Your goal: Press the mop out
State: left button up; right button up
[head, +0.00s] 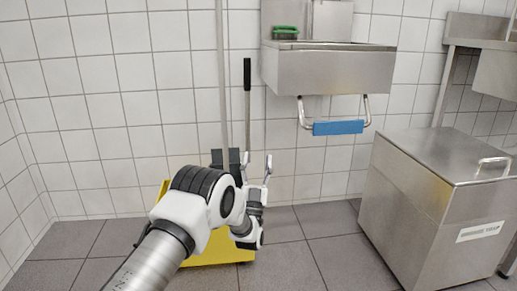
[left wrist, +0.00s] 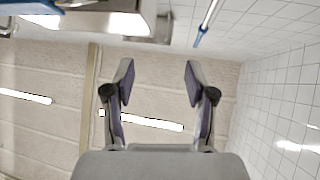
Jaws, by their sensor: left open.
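A yellow mop bucket (head: 218,249) stands on the floor by the tiled wall, largely hidden behind my left arm. A pale mop handle (head: 221,80) rises upright from it; the mop head is hidden. Beside it stands a thin lever with a black grip (head: 247,74), upright. A dark press part (head: 226,158) shows above my arm. My left gripper (head: 256,160) points up, below the black grip. In the left wrist view its fingers (left wrist: 158,85) are open with nothing between them. A blue-ended pole (left wrist: 205,25) shows there beyond them, perhaps the mop handle.
A steel wall sink (head: 330,72) with a blue bar (head: 338,127) below hangs to the right of the lever. A green-topped item (head: 285,33) lies on it. A steel floor box (head: 430,195) stands at right. The tiled floor (head: 305,235) between is clear.

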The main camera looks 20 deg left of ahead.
pick_arm(q)
jog(key=shift+v, duration=1.1)
